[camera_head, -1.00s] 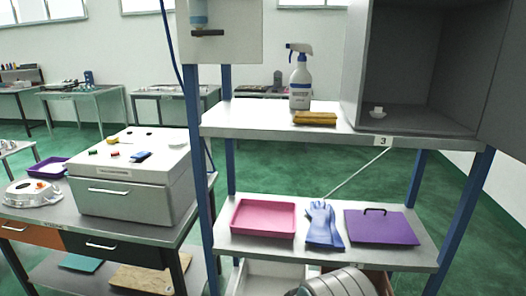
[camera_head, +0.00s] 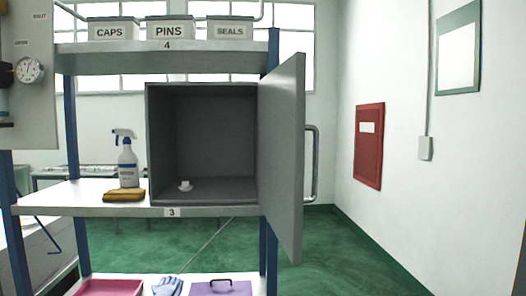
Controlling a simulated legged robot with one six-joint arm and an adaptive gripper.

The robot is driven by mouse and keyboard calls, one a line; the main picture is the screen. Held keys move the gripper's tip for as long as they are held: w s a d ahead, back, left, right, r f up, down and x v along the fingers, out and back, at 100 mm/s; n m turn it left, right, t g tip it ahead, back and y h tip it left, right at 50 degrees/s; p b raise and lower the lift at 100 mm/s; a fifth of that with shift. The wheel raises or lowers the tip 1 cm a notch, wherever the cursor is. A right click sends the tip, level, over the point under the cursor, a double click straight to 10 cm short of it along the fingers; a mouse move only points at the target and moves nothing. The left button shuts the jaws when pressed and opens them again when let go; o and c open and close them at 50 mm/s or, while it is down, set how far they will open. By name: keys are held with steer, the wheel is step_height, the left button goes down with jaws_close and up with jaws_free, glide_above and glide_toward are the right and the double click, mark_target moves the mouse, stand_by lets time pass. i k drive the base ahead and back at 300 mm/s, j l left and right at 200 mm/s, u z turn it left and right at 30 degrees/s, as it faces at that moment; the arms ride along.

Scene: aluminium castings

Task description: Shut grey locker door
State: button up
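The grey locker (camera_head: 203,88) stands on the shelf marked 3, with its front open towards me. Its grey door (camera_head: 283,150) is hinged on the right side and stands wide open, swung out towards me. A grey bar handle (camera_head: 313,163) sits on the door's right-hand face. A small white object (camera_head: 185,186) lies on the locker floor. My gripper is not in view.
A spray bottle (camera_head: 127,160) and a yellow cloth (camera_head: 124,195) stand left of the locker on the shelf (camera_head: 90,197). Bins marked CAPS, PINS and SEALS (camera_head: 230,29) sit above. Green floor (camera_head: 345,262) is free right of the door, up to the white wall with a red box (camera_head: 369,146).

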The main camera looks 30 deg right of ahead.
mark_target(282, 127)
steer(key=l, duration=1.35)
